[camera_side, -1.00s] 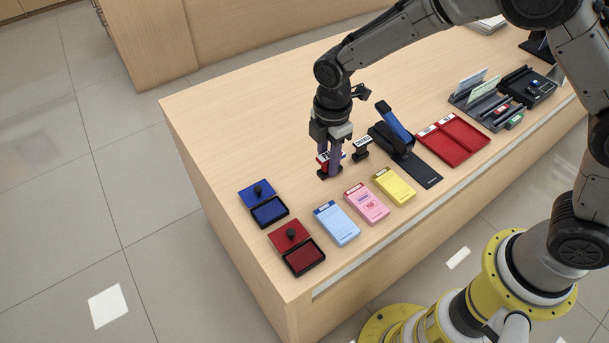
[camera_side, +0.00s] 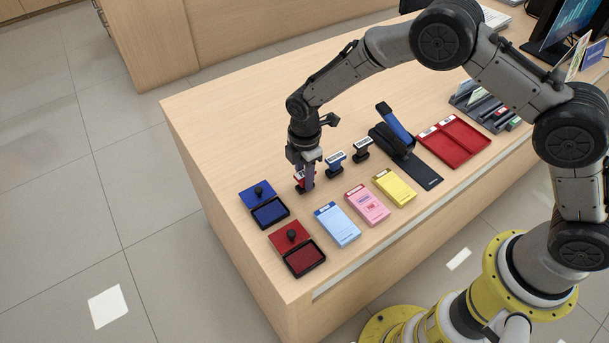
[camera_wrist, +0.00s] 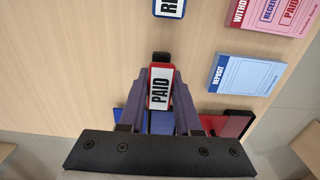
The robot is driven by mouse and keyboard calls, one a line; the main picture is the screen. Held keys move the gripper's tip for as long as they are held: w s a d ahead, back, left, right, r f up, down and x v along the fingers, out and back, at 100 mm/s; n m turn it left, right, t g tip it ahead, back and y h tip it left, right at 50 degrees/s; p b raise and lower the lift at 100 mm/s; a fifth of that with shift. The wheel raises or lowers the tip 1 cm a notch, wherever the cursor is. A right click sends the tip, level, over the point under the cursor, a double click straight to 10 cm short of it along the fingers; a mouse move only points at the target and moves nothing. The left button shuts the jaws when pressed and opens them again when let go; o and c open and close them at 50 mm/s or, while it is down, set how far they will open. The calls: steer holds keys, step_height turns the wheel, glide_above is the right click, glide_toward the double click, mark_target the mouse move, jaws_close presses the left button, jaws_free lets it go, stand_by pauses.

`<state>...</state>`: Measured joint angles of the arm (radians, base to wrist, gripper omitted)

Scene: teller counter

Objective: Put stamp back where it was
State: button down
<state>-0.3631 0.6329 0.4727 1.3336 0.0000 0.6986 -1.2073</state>
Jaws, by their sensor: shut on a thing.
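A red stamp with a PAID label (camera_wrist: 160,88) is between the two fingers of my gripper (camera_wrist: 158,100) in the wrist view. In the side view my gripper (camera_side: 304,174) points down with the red stamp (camera_side: 305,187) at its fingertips, partly hidden by the fingers. The stamp is upright, at or just above the counter; I cannot tell if it touches. A blue stamp (camera_side: 336,164) stands just right of it, and a black stamp (camera_side: 361,150) farther right, the three roughly in a row. The blue stamp's label also shows at the top of the wrist view (camera_wrist: 170,7).
A blue ink pad (camera_side: 268,211) and a red ink pad (camera_side: 303,258) lie open at left. Blue (camera_side: 337,225), pink (camera_side: 367,205) and yellow (camera_side: 394,187) slip pads lie in front. A stapler-like black and blue device (camera_side: 398,140) and a red tray (camera_side: 455,142) are at right. Counter behind is clear.

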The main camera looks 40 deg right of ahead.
steer(key=c, duration=0.6)
jaws_free()
steer(key=shift+f, duration=0.1)
step_height(320, 180, up, 11)
steer(key=shift+r, duration=0.15)
steer(key=s+d+r+m+t, duration=0.1)
steer(key=s+d+r+m, duration=0.4)
steer(key=r, duration=0.4)
steer(key=s+d+r+m+t, duration=0.2)
steer(key=s+d+r+m, duration=0.1)
steer(key=s+d+r, duration=0.4)
steer(key=s+d+r+m+t, duration=0.1)
steer(key=s+d+m, duration=0.1)
steer(key=s+m, duration=0.3)
steer(key=s+d+m+t, duration=0.1)
steer(key=s+d+m, duration=0.2)
steer(key=s, duration=1)
steer(key=shift+d+r+m+t, duration=0.3)
steer(key=shift+d+r+m, duration=0.1)
steer(key=shift+m, duration=0.6)
